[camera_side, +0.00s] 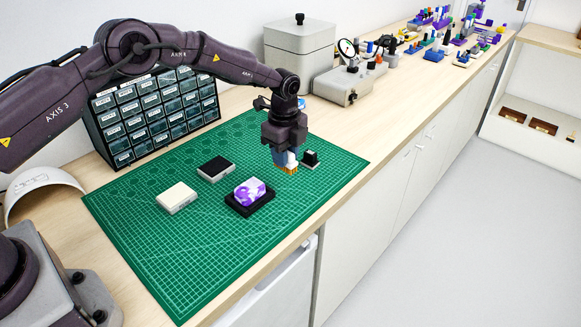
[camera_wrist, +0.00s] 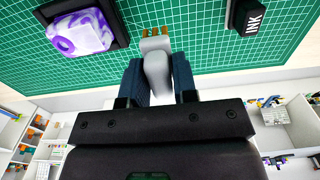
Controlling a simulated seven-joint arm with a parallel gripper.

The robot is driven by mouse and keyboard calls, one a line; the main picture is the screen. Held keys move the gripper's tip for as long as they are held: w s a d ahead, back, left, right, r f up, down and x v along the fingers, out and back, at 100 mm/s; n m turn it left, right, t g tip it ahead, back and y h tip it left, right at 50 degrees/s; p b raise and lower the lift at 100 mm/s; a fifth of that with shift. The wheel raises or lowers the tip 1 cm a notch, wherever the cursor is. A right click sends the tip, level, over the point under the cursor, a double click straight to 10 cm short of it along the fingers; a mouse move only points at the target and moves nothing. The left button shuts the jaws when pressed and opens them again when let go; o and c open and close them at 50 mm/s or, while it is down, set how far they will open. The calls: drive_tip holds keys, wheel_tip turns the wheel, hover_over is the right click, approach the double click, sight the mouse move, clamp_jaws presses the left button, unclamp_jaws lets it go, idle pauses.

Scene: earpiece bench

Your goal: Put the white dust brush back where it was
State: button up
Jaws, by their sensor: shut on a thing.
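The white dust brush (camera_wrist: 155,68) has a pale rounded handle and orange bristles. My gripper (camera_side: 284,157) is shut on its handle, with one blue finger on each side in the wrist view. The bristle end points away from the gripper; in the side view the orange bristles (camera_side: 291,170) show just under the fingers, at the right part of the green mat (camera_side: 150,245). I cannot tell whether the bristles touch the mat. The fingers hide part of the handle.
A purple-and-white piece (camera_side: 250,190) sits in a black tray (camera_side: 262,205). A white block (camera_side: 176,198) and a black-topped pad (camera_side: 215,166) lie left.

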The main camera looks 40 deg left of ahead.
drive_tip(key=shift+w+f, duration=0.75)
drive_tip(key=shift+f, duration=0.2)
drive_tip(key=shift+w+f, duration=0.1)
drive_tip(key=shift+f, duration=1.5)
drive_tip(key=shift+f, duration=0.2)
drive_tip(key=o, duration=0.9)
drive_tip(key=shift+r, duration=0.15)
wheel_tip(320, 180, up, 12)
drive_tip(key=shift+r, duration=0.2)
